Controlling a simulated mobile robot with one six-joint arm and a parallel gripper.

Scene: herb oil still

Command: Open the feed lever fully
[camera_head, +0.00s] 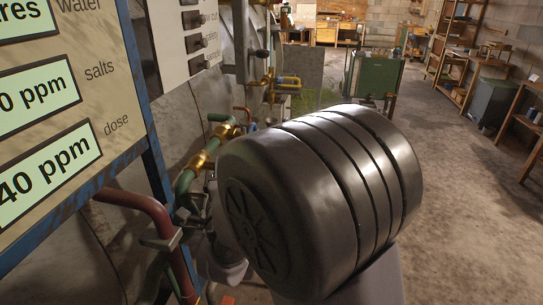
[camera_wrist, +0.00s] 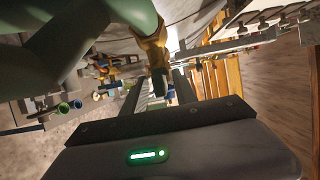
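In the wrist view a brass valve (camera_wrist: 151,50) sits on a thick green pipe (camera_wrist: 92,32). A short dark lever-like part (camera_wrist: 159,83) extends from the valve towards my gripper (camera_wrist: 164,88). No label shows there, so I cannot tell for sure that this is the feed lever. My gripper's two fingers stand apart on either side of the dark part's end; contact does not show. In the head view, brass fittings (camera_head: 199,161) sit on a green pipe (camera_head: 184,182).
A display panel (camera_head: 50,120) with a blue frame stands close at the left, above a dark red pipe (camera_head: 150,212). A green cabinet (camera_head: 373,75) stands beyond. The concrete floor (camera_head: 455,190) at the right is clear.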

